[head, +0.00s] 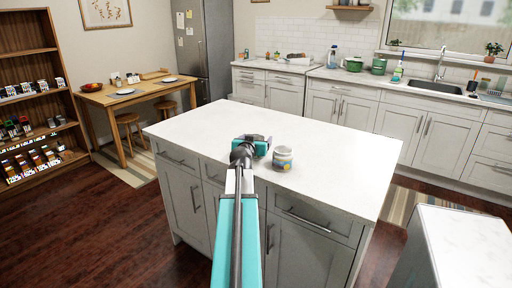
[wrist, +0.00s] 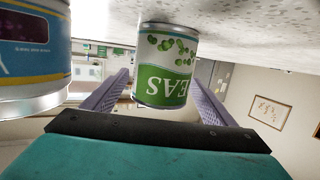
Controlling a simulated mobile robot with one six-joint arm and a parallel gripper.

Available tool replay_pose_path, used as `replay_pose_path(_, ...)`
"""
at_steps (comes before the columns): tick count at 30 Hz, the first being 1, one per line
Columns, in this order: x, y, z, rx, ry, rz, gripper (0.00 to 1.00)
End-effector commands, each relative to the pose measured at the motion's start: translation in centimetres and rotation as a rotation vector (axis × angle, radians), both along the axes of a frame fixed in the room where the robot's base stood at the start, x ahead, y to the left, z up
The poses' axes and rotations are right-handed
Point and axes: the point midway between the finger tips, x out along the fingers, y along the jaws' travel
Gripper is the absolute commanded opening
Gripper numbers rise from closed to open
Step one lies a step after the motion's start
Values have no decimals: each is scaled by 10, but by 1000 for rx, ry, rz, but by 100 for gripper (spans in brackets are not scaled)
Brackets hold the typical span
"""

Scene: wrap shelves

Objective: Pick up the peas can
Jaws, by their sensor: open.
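The peas can (wrist: 166,62) has a white and green label with pea pictures and the letters "EAS". It shows upside down in the wrist view, as does the counter it stands on. My gripper (wrist: 160,88) is open, with one purple finger on each side of the can's picture. I cannot tell how deep the can sits between the fingers, and no grip on it shows. In the head view my gripper (head: 257,146) is low over the island, and I cannot make out the peas can there.
Another can (head: 282,159) with a blue and yellow label stands just right of my gripper; it also shows large at the left of the wrist view (wrist: 32,55). The rest of the white island top (head: 335,140) is clear. A stocked shelf (head: 38,90) stands far left.

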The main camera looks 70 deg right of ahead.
Motion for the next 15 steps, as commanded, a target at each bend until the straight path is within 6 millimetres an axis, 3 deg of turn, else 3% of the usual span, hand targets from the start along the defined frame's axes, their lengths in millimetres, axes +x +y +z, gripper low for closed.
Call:
replay_pose_path(6, 2, -20, -3, 1, -1, -1, 79)
replay_pose_path(15, 3, -25, -5, 0, -1, -1, 79)
